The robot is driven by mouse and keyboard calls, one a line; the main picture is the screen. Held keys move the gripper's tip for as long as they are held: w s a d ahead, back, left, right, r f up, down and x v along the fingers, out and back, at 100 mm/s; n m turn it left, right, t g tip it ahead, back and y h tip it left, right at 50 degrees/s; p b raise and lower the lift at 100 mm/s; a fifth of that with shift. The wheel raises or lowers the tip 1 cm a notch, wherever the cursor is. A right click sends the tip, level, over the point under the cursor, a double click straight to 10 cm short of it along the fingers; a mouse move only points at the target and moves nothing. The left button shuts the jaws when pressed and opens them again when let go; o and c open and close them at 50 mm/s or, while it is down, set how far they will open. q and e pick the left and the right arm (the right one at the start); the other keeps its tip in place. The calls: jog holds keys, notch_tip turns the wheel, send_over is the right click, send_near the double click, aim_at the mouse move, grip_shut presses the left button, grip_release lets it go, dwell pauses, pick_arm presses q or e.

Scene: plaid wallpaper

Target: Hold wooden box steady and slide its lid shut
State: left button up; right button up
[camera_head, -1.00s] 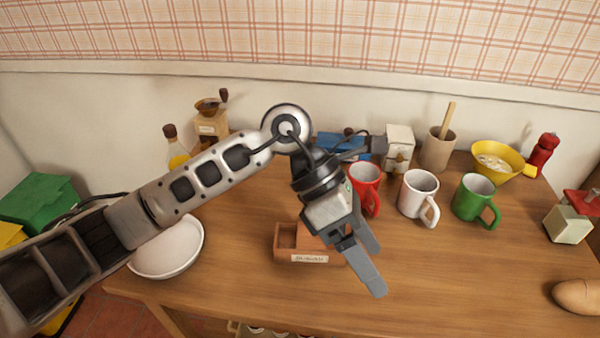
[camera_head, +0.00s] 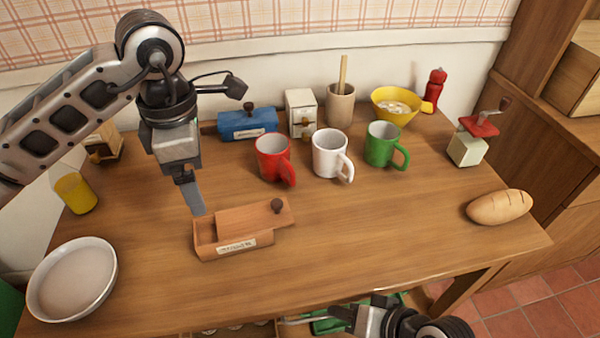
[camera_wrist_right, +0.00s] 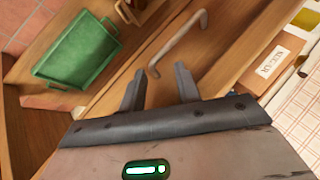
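The wooden box (camera_head: 207,250) stands on the table with a pale label on its front. Its lid (camera_head: 245,217), with a dark knob (camera_head: 276,205), is slid to the right and sticks out past the right end; the left end is open. My left gripper (camera_head: 194,198) points down just behind the box's left end. Its fingers overlap in this view, so its opening and any contact are unclear. My right gripper (camera_head: 318,315) is low at the table's front edge. The right wrist view shows its two fingers (camera_wrist_right: 160,88) apart with nothing between them.
Red (camera_head: 273,160), white (camera_head: 330,153) and green (camera_head: 383,145) mugs stand behind and right of the box. A blue box (camera_head: 247,124) is farther back. A white bowl (camera_head: 72,282) is at left, bread (camera_head: 499,206) at right. The table's front right is clear.

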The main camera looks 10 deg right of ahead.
jog(key=w+a+r+n+g+y, duration=0.1)
jog(key=a+r+g, duration=0.1)
jog(key=r, duration=0.2)
jog(key=w+a+r+n+g+y, duration=0.1)
jog(key=a+r+n, duration=0.1)
jog(key=r, duration=0.3)
jog(key=w+a+r+n+g+y, duration=0.1)
jog(key=w+a+r+g, duration=0.1)
jog(key=a+r, duration=0.2)
jog(key=shift+a+r+n+g+y, duration=0.1)
jog(key=shift+r+n+g+y, duration=0.2)
jog(key=shift+n+y, duration=0.1)
pick_arm(q)
send_near(215, 232)
jog(key=f, duration=0.9)
jog(key=shift+s+d, duration=0.15)
jog(key=shift+s, duration=0.2)
pick_arm(e)
jog(key=w+d+r+n+t+h, duration=0.1)
jog(key=w+r+n+t+h, duration=0.1)
jog(key=w+r+n+h, duration=0.3)
jog(key=w+r+n, duration=0.3)
jog(key=w+r, duration=0.1)
jog(key=r, duration=0.1)
jog(key=shift+d+t, duration=0.3)
jog(key=shift+t, duration=0.1)
pick_arm(q)
jog(key=c, duration=1.2)
